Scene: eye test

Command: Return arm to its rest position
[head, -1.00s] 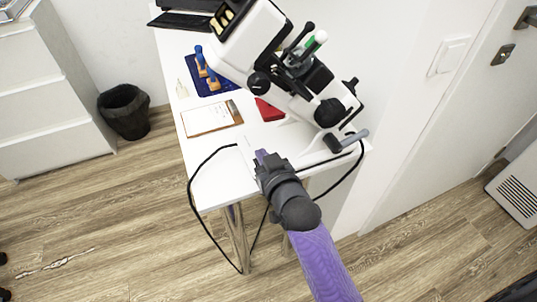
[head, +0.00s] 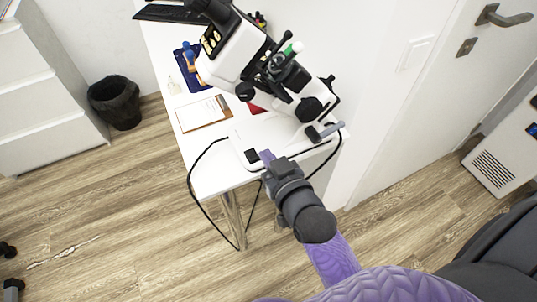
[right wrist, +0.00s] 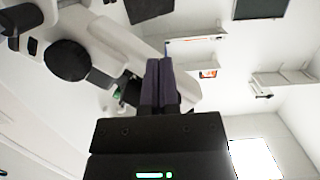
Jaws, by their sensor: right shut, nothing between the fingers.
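My right arm comes in from the lower right of the head view, in purple and dark grey. Its gripper (head: 267,157) is at the front edge of the white table (head: 215,180), by the foot of a white microscope (head: 235,60). In the right wrist view the two dark purple fingers (right wrist: 158,85) lie together with nothing between them. The microscope's black knob (right wrist: 68,60) shows to their left. From these views I cannot tell whether the gripper touches the microscope or table. My left gripper is not in view.
A clipboard (head: 204,114) and a blue mat (head: 190,68) lie on the table. A black cable (head: 190,185) hangs off its front edge. A black bin (head: 115,102) stands left, a door (head: 430,110) right. The floor (head: 120,220) at front left is mostly open.

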